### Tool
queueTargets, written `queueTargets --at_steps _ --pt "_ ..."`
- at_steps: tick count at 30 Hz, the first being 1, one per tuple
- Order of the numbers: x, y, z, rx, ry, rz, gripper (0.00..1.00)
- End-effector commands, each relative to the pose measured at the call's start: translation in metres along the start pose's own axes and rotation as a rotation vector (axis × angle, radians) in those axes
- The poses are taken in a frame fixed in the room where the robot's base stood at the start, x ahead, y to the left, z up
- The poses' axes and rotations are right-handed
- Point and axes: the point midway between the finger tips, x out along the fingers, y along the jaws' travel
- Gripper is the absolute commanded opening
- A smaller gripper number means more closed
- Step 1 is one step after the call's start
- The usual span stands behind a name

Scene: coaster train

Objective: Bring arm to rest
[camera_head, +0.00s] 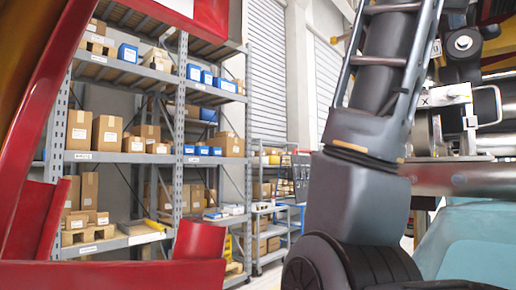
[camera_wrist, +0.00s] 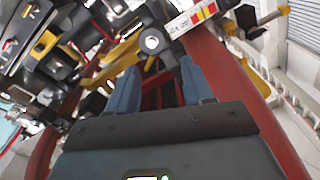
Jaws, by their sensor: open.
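My gripper (camera_wrist: 160,72) shows in the wrist view. Its two blue-grey fingers stand apart and are open, with nothing between them. Beyond the fingers are red beams and a dark slatted red part. Dark machinery with yellow parts lies close by on the left of the wrist view. In the head view my dark grey arm (camera_head: 355,195) rises through the right half of the picture. My gripper is out of sight in the head view.
In the head view a red frame (camera_head: 25,150) stands close on the left. Shelves (camera_head: 185,115) with cardboard boxes and blue bins stand behind. Metal machinery (camera_head: 450,110) and a teal surface (camera_head: 470,240) are at right. In the wrist view a red beam (camera_wrist: 232,85) runs beside my gripper.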

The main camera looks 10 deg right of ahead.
Motion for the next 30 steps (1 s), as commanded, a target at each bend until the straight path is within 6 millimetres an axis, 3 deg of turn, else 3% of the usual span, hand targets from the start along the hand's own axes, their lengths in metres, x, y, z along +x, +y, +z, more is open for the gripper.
queueTargets --at_steps 8,17,23,30 --pt "0.013 -0.016 0.072 -0.142 0.047 -0.052 0.51" --pt "0.018 -0.023 0.2 -0.354 0.103 -0.179 0.51" --pt "0.01 -0.009 0.286 -0.473 0.116 -0.28 0.51" --pt "-0.014 0.025 0.384 -0.584 0.104 -0.411 0.51"
